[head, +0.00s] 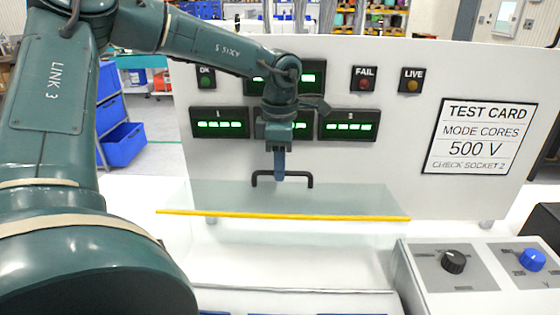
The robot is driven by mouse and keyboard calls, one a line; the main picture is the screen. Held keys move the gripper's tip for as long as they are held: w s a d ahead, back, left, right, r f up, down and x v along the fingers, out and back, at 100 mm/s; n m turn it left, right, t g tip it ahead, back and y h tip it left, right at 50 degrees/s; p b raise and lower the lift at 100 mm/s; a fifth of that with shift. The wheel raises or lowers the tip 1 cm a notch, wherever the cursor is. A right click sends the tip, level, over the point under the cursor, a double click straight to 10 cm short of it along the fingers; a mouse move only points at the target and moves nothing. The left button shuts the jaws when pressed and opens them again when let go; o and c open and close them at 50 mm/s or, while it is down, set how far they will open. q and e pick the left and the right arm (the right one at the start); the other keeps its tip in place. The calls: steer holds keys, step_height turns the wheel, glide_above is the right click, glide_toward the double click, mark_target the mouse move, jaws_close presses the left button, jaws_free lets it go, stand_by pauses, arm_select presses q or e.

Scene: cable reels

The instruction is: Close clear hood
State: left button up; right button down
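The clear hood (225,198) is a see-through panel with a yellow strip (330,217) along its lower edge, in front of the white test panel. A black bar handle (304,174) stands above the yellow strip, near the middle. My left gripper (280,177) reaches down from above to this handle. A blue finger overlaps the middle of the bar. I see the fingers edge-on, so I cannot tell whether they are shut on it. My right gripper is not in view.
The white panel (400,196) carries green displays, FAIL and LIVE lamps and a test card (478,137). A control box (470,290) with a black knob (453,262) and a blue knob (532,260) stands at front right. Blue bins (122,145) are far left.

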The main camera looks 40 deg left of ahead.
arm_select(q)
jaws_close()
stand_by(0.6)
